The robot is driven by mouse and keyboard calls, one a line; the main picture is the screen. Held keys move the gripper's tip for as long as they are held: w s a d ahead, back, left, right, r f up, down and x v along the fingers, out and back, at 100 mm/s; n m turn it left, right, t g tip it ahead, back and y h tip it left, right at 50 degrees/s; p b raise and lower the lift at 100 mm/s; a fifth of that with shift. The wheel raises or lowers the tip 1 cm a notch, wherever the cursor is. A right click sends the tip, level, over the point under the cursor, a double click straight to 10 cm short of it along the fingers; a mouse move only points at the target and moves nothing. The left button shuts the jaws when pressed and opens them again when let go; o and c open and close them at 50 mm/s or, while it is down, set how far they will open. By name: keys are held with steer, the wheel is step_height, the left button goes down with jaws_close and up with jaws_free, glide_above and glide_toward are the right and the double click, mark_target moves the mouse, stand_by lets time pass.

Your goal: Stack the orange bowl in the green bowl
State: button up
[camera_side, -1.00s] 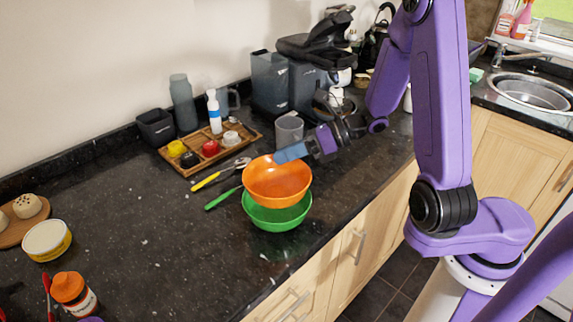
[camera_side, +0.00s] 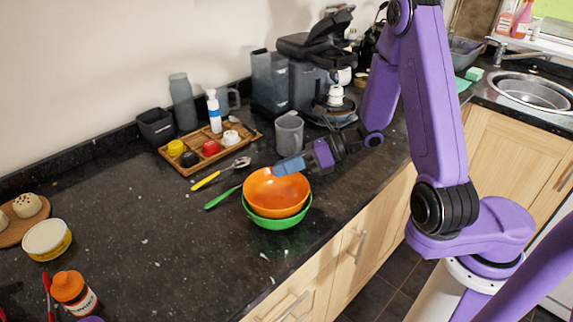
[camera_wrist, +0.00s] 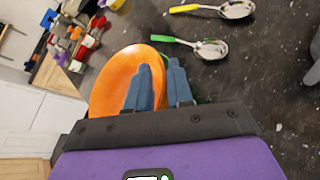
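The orange bowl (camera_side: 272,192) sits low inside the green bowl (camera_side: 279,223), whose rim shows as a band along the front and right. I cannot tell whether the orange bowl rests fully on the green one. My gripper (camera_side: 281,167) is at the orange bowl's back right rim, with its blue fingers on either side of the rim and close together, shut on it. In the wrist view, the fingers (camera_wrist: 160,72) straddle the edge of the orange bowl (camera_wrist: 112,82). Only a sliver of the green bowl shows there, beside the fingers.
A green-handled spoon (camera_side: 222,198) lies just left of the bowls, with a yellow-handled spoon (camera_side: 207,180) behind it. A grey mug (camera_side: 289,133) and a wooden tray (camera_side: 187,170) stand farther back. The counter's front edge is close on the right.

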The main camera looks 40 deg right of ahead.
steer(key=shift+o, duration=1.2)
